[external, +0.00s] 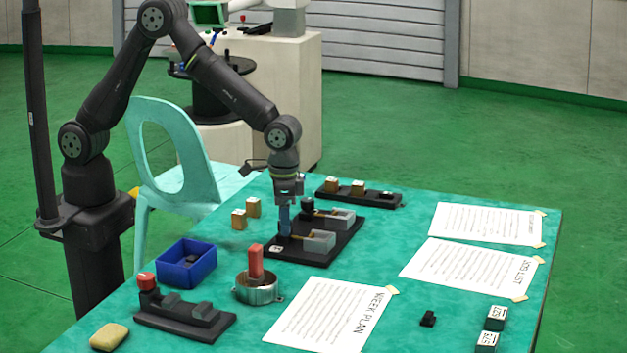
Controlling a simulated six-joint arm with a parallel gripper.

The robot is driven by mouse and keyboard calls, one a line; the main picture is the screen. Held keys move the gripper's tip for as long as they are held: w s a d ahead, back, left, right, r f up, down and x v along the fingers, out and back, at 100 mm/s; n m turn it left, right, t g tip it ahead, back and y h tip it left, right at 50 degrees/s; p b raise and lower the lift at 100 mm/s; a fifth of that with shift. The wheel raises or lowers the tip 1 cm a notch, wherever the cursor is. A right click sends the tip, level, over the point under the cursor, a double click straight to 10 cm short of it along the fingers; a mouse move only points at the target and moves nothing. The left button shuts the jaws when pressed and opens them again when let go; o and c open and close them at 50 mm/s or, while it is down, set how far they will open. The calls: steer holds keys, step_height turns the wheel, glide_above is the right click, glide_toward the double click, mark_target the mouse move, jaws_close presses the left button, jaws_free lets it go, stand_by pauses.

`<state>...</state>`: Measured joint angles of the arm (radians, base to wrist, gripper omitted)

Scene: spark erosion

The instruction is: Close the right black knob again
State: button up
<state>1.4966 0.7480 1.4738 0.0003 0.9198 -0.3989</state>
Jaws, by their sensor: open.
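A black base plate (345,240) on the green table carries two grey blocks, a nearer one (319,241) and a farther one (342,218), each with a brass-coloured part at its left. One black knob (307,205) shows at the farther block's left end. My gripper (284,229) points straight down at the left end of the nearer block. Its bluish fingers hide whatever knob is there. The jaws are open; I cannot tell whether they are around a knob or touching anything.
A black rail with wooden blocks (358,187) lies behind the plate, and two loose wooden blocks (239,219) lie to its left. A blue bin (186,264), a metal ring with a red block (256,262) and a black fixture (185,317) stand in front. Paper sheets (472,269) lie right.

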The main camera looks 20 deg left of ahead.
steer(key=c, duration=1)
steer(key=shift+o, duration=0.2)
steer(key=m, duration=0.4)
steer(key=shift+m, duration=0.3)
steer(key=m, duration=0.3)
steer(key=shift+m, duration=0.3)
steer(key=m, duration=1.3)
steer(key=shift+m, duration=0.3)
